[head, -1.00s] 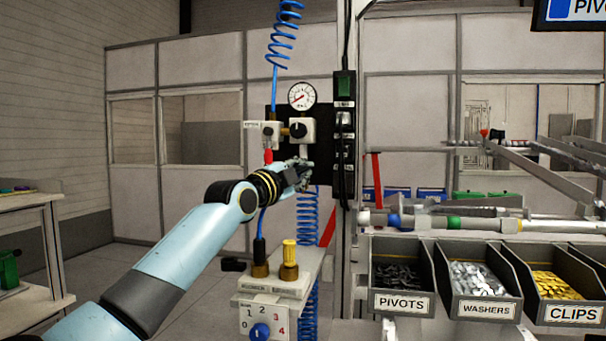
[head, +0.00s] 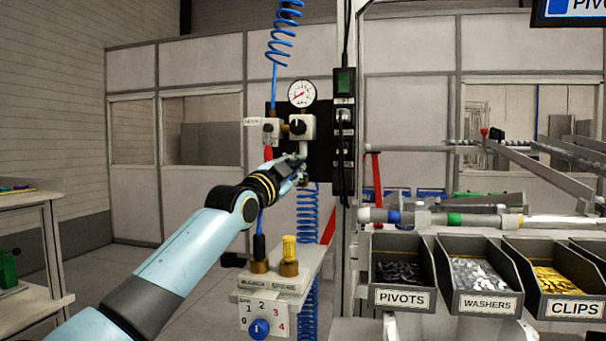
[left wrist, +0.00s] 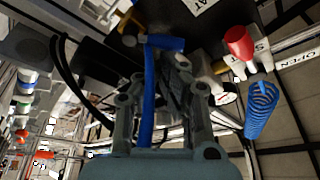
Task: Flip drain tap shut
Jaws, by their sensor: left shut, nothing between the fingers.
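A red-handled tap (head: 268,153) hangs below a white valve block on the black panel, left of the pressure gauge. In the left wrist view its red handle (left wrist: 238,42) stands beside labels, one reading OPEN. A blue T-shaped piece (left wrist: 165,43) shows past my fingers, its long stem running back between them in the picture. I cannot tell for sure which of these is the drain tap. My left gripper (head: 300,168) is shut and empty, just below the white regulator (head: 301,127), right of the red handle. Contact with anything is unclear. My right gripper is not in view.
A blue coiled hose (head: 308,215) hangs right below my left gripper. A panel with a blue knob (head: 259,329) and a yellow fitting (head: 289,248) stands lower. Bins of pivots (head: 402,299), washers and clips are at right.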

